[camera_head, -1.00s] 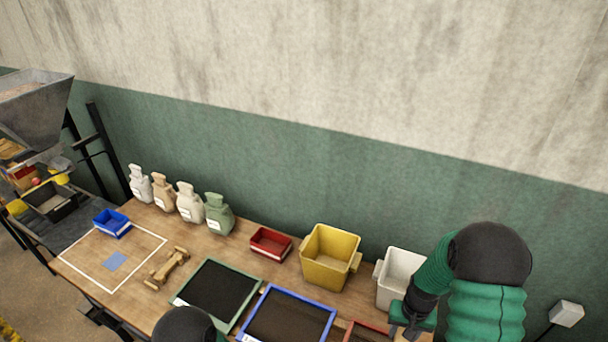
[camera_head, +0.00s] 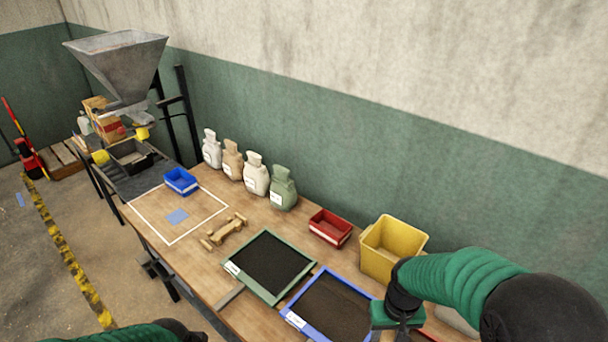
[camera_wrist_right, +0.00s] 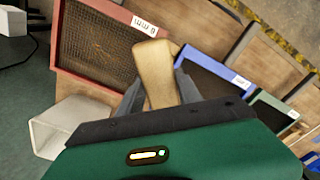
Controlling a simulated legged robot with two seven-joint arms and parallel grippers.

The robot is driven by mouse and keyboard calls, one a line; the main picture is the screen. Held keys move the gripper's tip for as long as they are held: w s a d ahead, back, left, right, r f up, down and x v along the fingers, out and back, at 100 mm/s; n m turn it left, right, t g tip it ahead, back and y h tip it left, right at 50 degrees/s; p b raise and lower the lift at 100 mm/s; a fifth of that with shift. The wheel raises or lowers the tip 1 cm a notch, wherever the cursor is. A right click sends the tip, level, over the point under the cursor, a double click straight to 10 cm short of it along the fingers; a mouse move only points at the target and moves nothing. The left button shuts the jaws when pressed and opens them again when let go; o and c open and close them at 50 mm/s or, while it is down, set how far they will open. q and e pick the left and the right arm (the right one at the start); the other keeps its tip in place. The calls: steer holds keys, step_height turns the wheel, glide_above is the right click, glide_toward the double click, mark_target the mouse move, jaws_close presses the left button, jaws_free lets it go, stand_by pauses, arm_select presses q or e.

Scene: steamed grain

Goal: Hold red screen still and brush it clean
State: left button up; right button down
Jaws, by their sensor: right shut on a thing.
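The red screen (camera_wrist_right: 98,50), a red-framed mesh marked "6 mm", lies at the upper left of the right wrist view. In the head view my right arm hides nearly all of it. My right gripper (camera_wrist_right: 158,92) is shut on a tan wooden block-shaped piece, probably the brush handle (camera_wrist_right: 154,66); no bristles show. The piece overlaps the red screen's labelled corner in this view; I cannot tell whether it touches. In the head view my right gripper (camera_head: 397,325) is at the bottom, by the blue screen's right corner. My left gripper is out of view; only my left arm shows at the bottom edge.
A blue-framed screen (camera_head: 292,321) and a green-framed screen (camera_head: 246,284) lie to the left. A yellow bin (camera_head: 388,262) and a red tray (camera_head: 330,229) stand behind. A white bin (camera_wrist_right: 55,140) is beside the red screen. A wooden stand (camera_head: 224,231) lies farther left.

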steer(key=shift+d, duration=0.2)
steer(key=s+d+f+m+p, duration=0.1)
steer(key=s+d+m+p, duration=0.25)
steer(key=d+m, duration=0.8)
steer(key=f+n+b, duration=0.1)
steer(key=f+b, duration=0.1)
steer(key=d+f+n+b, duration=0.1)
steer(key=f+b, duration=0.1)
steer(key=d+f+n+b, duration=0.1)
steer(key=f+b, duration=0.1)
steer(key=shift+s+d+f+n+b, duration=0.25)
steer(key=shift+s+f+b, duration=0.05)
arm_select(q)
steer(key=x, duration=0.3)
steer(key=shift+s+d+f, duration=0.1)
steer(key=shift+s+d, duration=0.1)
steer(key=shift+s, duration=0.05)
arm_select(e)
steer(key=shift+d+f, duration=0.1)
steer(key=shift+d, duration=0.1)
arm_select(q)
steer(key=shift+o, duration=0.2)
